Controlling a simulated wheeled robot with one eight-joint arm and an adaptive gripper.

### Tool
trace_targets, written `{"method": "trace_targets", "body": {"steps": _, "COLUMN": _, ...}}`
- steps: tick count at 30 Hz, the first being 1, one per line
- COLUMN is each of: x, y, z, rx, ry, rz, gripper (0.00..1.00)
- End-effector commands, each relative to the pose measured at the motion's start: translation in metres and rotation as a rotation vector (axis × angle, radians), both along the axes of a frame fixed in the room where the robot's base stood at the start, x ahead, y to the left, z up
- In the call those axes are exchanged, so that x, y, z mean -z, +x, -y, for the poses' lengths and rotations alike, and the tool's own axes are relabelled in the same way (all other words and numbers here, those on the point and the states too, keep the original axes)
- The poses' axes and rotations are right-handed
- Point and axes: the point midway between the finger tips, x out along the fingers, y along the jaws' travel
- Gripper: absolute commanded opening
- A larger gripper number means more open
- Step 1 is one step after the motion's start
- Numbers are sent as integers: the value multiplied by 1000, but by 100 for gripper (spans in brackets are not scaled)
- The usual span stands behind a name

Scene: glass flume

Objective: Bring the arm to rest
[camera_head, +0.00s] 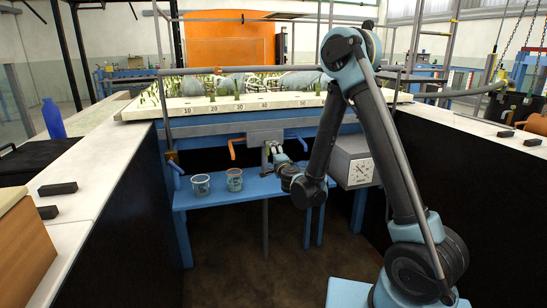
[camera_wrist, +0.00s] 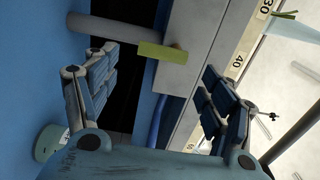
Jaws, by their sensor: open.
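My arm reaches from the right of the head view down to the blue shelf. My gripper (camera_head: 275,150) is at the arm's end, in front of the grey plate (camera_head: 265,136) under the flume. In the wrist view my gripper (camera_wrist: 160,62) has its two fingers spread wide, with nothing held between them. Beyond the fingers is a grey bar with a yellow-green end piece (camera_wrist: 160,50), close to a grey block. Whether a finger touches anything cannot be told.
Two clear cups, one with pale contents (camera_head: 201,186) and one reddish (camera_head: 234,180), stand on the blue shelf (camera_head: 215,201) left of my gripper. A dial box (camera_head: 354,165) is to the right. The numbered flume bed (camera_head: 220,104) lies above. Pale counters flank the aisle.

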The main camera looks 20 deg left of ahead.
Motion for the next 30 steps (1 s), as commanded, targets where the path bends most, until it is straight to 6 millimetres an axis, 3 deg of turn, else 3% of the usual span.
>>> {"method": "trace_targets", "body": {"steps": 5, "x": -6, "y": 1, "z": 3, "rx": -5, "ry": -9, "rz": 10, "gripper": 76}}
{"method": "trace_targets", "body": {"steps": 11, "x": -42, "y": 4, "z": 21, "rx": -53, "ry": -79, "rz": 73, "gripper": 76}}
{"method": "trace_targets", "body": {"steps": 21, "x": -99, "y": -7, "z": 65, "rx": -169, "ry": -283, "rz": 182, "gripper": 76}}
{"method": "trace_targets", "body": {"steps": 30, "x": -117, "y": -30, "z": 115, "rx": -270, "ry": -489, "rz": 220, "gripper": 76}}
